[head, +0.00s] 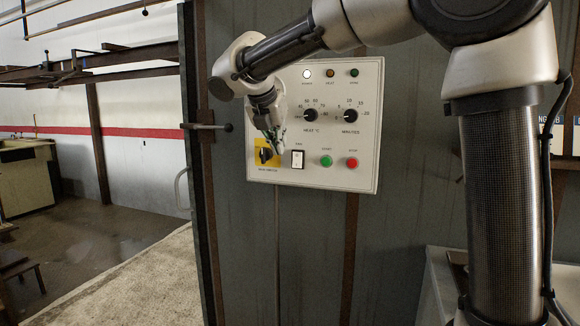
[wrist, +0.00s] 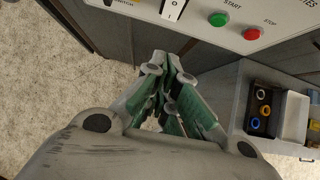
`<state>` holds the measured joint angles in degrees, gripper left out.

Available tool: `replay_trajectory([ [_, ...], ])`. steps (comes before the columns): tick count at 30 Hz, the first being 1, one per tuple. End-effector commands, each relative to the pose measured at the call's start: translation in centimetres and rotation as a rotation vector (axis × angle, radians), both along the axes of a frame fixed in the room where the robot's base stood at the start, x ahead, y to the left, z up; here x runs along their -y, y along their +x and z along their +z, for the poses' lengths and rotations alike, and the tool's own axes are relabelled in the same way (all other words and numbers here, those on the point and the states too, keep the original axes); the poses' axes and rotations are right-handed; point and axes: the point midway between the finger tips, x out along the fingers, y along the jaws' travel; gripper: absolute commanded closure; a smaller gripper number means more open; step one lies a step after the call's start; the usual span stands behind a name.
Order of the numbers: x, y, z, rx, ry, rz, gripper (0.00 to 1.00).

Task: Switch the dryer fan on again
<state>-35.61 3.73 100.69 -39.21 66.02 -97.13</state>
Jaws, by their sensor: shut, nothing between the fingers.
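The fan switch (head: 297,159) is a white rocker in a dark frame, low on the grey control panel (head: 355,185). In the wrist view its lower part (wrist: 173,8) shows at the top edge with a "0" mark; which side is pressed I cannot tell. My gripper (head: 274,145) is in front of the panel, just left of the rocker and partly over the yellow-backed rotary switch (head: 264,154). In the wrist view my gripper's fingertips (wrist: 172,58) are together and empty, below the rocker in the picture. Contact with the panel is not visible.
A green start button (head: 326,161) and a red stop button (head: 352,163) sit right of the rocker. Two black dials (head: 310,116) (head: 349,115) and three lamps are above; the white lamp (head: 307,73) looks lit. A bin of coloured rings (wrist: 262,108) stands lower right.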

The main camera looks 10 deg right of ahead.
Motion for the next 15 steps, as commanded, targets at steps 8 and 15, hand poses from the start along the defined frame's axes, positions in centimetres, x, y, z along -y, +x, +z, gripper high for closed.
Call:
replay_trajectory([
  [8,0.0,0.0,0.0,-0.002,-0.001,0.003,1.00],
  [15,0.6,0.8,-1.3,-0.004,-0.002,0.001,1.00],
])
